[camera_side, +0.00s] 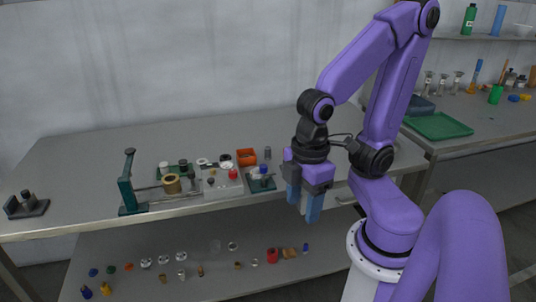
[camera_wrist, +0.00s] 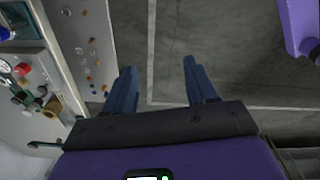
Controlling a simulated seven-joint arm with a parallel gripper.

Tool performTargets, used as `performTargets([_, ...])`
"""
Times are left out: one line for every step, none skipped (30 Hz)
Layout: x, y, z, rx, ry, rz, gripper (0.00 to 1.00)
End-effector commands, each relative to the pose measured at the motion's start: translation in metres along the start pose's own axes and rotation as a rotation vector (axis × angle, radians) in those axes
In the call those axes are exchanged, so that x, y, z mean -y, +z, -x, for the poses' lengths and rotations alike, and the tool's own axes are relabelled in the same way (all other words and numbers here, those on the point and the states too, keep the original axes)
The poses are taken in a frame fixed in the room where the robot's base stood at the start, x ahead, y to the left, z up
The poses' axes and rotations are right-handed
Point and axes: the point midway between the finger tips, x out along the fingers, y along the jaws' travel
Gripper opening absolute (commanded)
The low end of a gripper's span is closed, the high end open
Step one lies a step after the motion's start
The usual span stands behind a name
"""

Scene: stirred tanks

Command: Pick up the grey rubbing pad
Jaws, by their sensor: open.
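I cannot pick out the grey rubbing pad for certain in either view. A small grey upright piece (camera_side: 267,153) stands at the back right of the bench group, but it is too small to identify. My gripper (camera_side: 303,200) hangs fingers down in front of the bench's front edge, to the right of the bench group. Its blue fingers are open and empty. In the wrist view, my gripper (camera_wrist: 158,68) has bare floor between and beyond its fingers.
The bench (camera_side: 110,150) holds a green stand (camera_side: 126,190), a brass ring (camera_side: 172,184), a white control box (camera_side: 222,184), an orange tray (camera_side: 247,157) and a dark tray (camera_side: 262,184). Several small items lie on the lower shelf (camera_side: 215,272). The bench's back left is clear.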

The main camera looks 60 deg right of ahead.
Motion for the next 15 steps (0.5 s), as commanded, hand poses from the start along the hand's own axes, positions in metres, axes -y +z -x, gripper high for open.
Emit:
performTargets([-0.008, -0.005, 0.000, -0.004, 0.008, -0.050, 0.57])
performTargets([-0.014, -0.009, 0.000, -0.007, 0.014, -0.085, 0.57])
performTargets([-0.024, -0.014, 0.000, -0.012, 0.025, -0.140, 0.57])
performTargets([-0.032, -0.018, 0.000, -0.017, 0.032, -0.186, 0.57])
performTargets([-0.041, -0.022, 0.000, -0.023, 0.040, -0.234, 0.57])
performTargets([-0.053, -0.026, 0.000, -0.029, 0.053, -0.300, 0.57])
performTargets([-0.062, -0.029, 0.000, -0.034, 0.061, -0.350, 0.57])
performTargets([-0.072, -0.032, 0.000, -0.039, 0.070, -0.397, 0.57])
performTargets([-0.085, -0.035, 0.000, -0.046, 0.082, -0.461, 0.57])
performTargets([-0.095, -0.037, 0.000, -0.051, 0.091, -0.509, 0.57])
performTargets([-0.104, -0.038, 0.000, -0.055, 0.099, -0.558, 0.57])
performTargets([-0.118, -0.040, 0.000, -0.062, 0.112, -0.621, 0.57])
performTargets([-0.128, -0.041, 0.000, -0.067, 0.121, -0.667, 0.57])
performTargets([-0.138, -0.040, 0.000, -0.072, 0.130, -0.716, 0.57])
performTargets([-0.152, -0.040, 0.000, -0.078, 0.143, -0.779, 0.57])
